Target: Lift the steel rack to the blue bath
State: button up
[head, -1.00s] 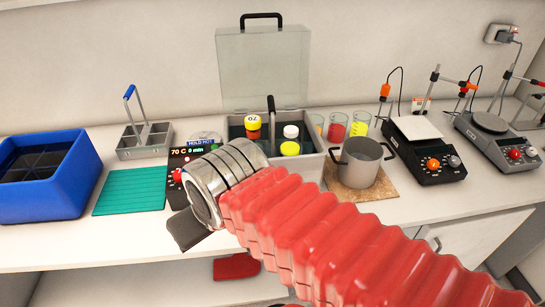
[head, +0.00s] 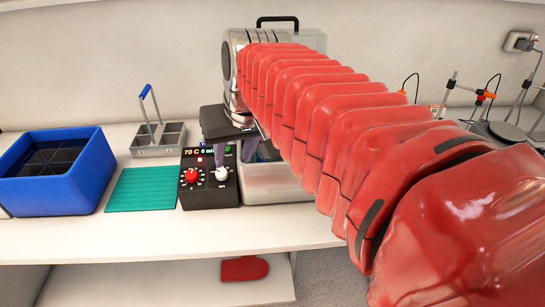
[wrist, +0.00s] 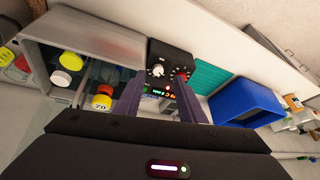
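In the head view a steel rack (head: 158,151) with compartments and an upright blue-topped handle stands on the bench, apparently empty. The blue bath (head: 75,187), holding dark liquid, is left of it; it also shows in the wrist view (wrist: 243,104). My gripper (head: 240,156) points down over the steel hot bath (head: 285,186) near its control box. In the wrist view my gripper (wrist: 157,88) has its fingers apart with nothing visible between them. Yellow, white and red-yellow caps (wrist: 102,99) sit in the hot bath beside the fingers. Any rack under them is unclear.
The control box (head: 208,180) reads 70 C. A teal mat (head: 142,190) lies between it and the blue bath. The hot bath's clear lid (head: 312,41) stands raised behind my arm. A red item (head: 244,268) lies on the lower shelf.

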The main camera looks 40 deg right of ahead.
jog(key=w+d+r+m, duration=0.2)
jog(key=d+r, duration=0.1)
jog(key=d, duration=0.7)
jog(key=w+d+r+m, duration=0.2)
jog(key=d+r, duration=0.2)
jog(key=d, duration=0.6)
jog(key=shift+d+m, duration=0.3)
jog(key=shift+r, duration=0.1)
jog(key=x, duration=0.8)
jog(key=shift+s+d, duration=0.1)
jog(key=shift+f, duration=0.3)
jog(key=x, duration=0.5)
jog(key=shift+w+d, duration=0.1)
jog(key=shift+w, duration=0.25)
